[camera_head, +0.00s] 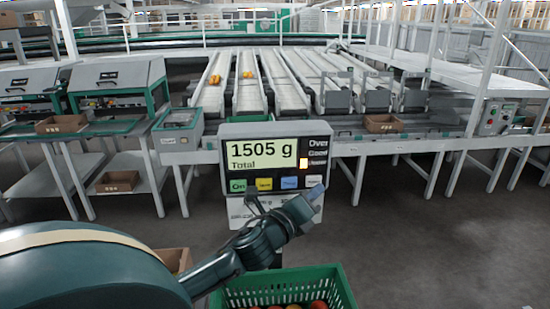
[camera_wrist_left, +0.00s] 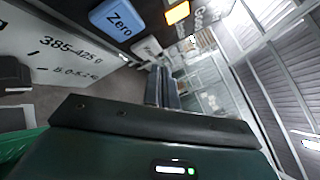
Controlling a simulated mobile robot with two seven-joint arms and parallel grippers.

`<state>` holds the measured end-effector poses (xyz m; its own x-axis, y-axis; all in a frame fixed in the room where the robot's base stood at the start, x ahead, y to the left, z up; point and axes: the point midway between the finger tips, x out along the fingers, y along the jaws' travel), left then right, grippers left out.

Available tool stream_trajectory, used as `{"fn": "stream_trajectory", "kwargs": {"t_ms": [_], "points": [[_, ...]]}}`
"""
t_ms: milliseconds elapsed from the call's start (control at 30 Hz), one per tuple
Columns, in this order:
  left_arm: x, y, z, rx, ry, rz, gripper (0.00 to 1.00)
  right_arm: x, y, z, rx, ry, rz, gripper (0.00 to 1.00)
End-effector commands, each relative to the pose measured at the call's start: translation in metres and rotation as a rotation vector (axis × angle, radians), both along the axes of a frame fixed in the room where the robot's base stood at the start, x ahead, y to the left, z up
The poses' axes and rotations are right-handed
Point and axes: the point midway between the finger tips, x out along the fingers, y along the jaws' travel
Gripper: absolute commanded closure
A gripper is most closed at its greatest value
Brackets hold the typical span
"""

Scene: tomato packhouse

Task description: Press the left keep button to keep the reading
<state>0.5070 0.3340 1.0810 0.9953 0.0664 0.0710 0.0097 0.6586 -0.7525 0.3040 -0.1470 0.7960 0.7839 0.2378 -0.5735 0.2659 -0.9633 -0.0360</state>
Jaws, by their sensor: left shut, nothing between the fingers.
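The weighing display (camera_head: 290,135) reads "1505 g Total". Along its bottom edge sit a green On button (camera_head: 238,185), a yellow button (camera_head: 264,184), a blue button (camera_head: 290,183) and a pale button (camera_head: 314,181) at the right end. In the left wrist view the blue button (camera_wrist_left: 118,17) reads "Zero", and the pale button (camera_wrist_left: 147,48) is beside it; its label is too small to read. My left gripper (camera_head: 312,196) is shut and empty, its tips just below the pale button. The tips also show in the left wrist view (camera_wrist_left: 162,75). I cannot tell whether they touch the button.
An orange lamp (camera_head: 304,167) is lit beside the lowest of the labels at the display's right. A green crate (camera_head: 345,288) with red tomatoes stands below my left gripper. A conveyor line (camera_head: 290,90) runs behind; grey floor lies open at the right.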

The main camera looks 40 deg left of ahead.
Motion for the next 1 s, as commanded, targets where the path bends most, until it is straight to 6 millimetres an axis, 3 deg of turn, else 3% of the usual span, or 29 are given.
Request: {"fn": "stream_trajectory", "kwargs": {"t_ms": [1000], "points": [[0.0061,0.0072,0.0001,0.001,0.0,0.0,1.0,-0.0008,-0.0005,0.0023,-0.003,0.002,0.003,0.58]]}}
